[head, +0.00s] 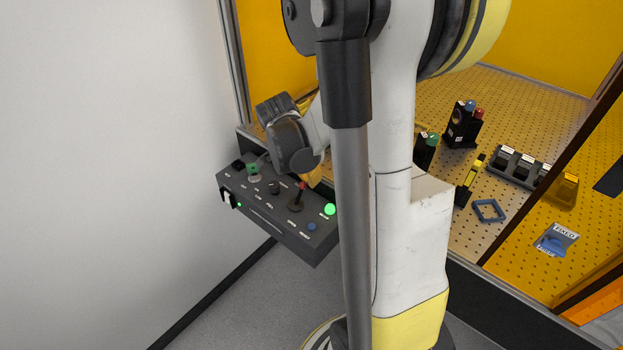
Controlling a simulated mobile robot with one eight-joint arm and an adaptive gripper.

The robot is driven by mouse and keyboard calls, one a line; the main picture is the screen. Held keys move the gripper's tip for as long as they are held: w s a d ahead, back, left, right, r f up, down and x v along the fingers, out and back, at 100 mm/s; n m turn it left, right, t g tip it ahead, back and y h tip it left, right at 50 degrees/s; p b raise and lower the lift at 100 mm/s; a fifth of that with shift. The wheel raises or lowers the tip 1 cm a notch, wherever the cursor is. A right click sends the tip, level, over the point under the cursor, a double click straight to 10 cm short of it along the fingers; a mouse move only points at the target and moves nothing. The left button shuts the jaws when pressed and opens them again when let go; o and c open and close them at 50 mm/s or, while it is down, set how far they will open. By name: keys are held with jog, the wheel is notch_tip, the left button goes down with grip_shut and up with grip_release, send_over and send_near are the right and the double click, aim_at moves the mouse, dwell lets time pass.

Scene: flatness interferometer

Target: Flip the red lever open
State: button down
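The red lever (301,188) has a small red tip on a dark stem. It rises from a round dark base on the sloped top of a dark grey control box (265,217). The lever leans slightly right in the head view. My gripper (313,178) is just right of the lever tip, below my dark wrist. Only a small yellow-orange part of it seems to show there, and my arm hides the rest. I cannot tell whether it touches the lever or whether its fingers are open.
The box also carries a green knob (254,169), a dark knob (274,187), a lit green button (330,209) and a blue button (312,226). A white wall (110,150) is left. Behind, a perforated bench (520,240) inside a yellow-panelled enclosure holds several optical parts.

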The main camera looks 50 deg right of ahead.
jog(key=shift+a+r+h+b, duration=0.2)
jog(key=shift+a+h+b, duration=0.25)
jog(key=shift+h, duration=0.25)
jog(key=shift+a+r+h+b, duration=0.2)
jog(key=shift+a+h+b, duration=0.1)
jog(key=shift+a+h, duration=0.35)
jog(key=shift+h, duration=0.25)
jog(key=shift+s+a+r+h+b, duration=0.1)
jog(key=shift+a+r+h+b, duration=0.05)
jog(key=shift+a+h+b, duration=0.55)
jog(key=shift+s+a+r+h+b, duration=0.1)
jog(key=shift+a+h+b, duration=0.45)
jog(key=shift+h, duration=0.25)
jog(key=shift+a+b, duration=0.55)
jog(key=shift+a, duration=0.15)
jog(key=shift+r, duration=0.1)
jog(key=shift+r+p, duration=0.7)
jog(key=shift+r, duration=0.05)
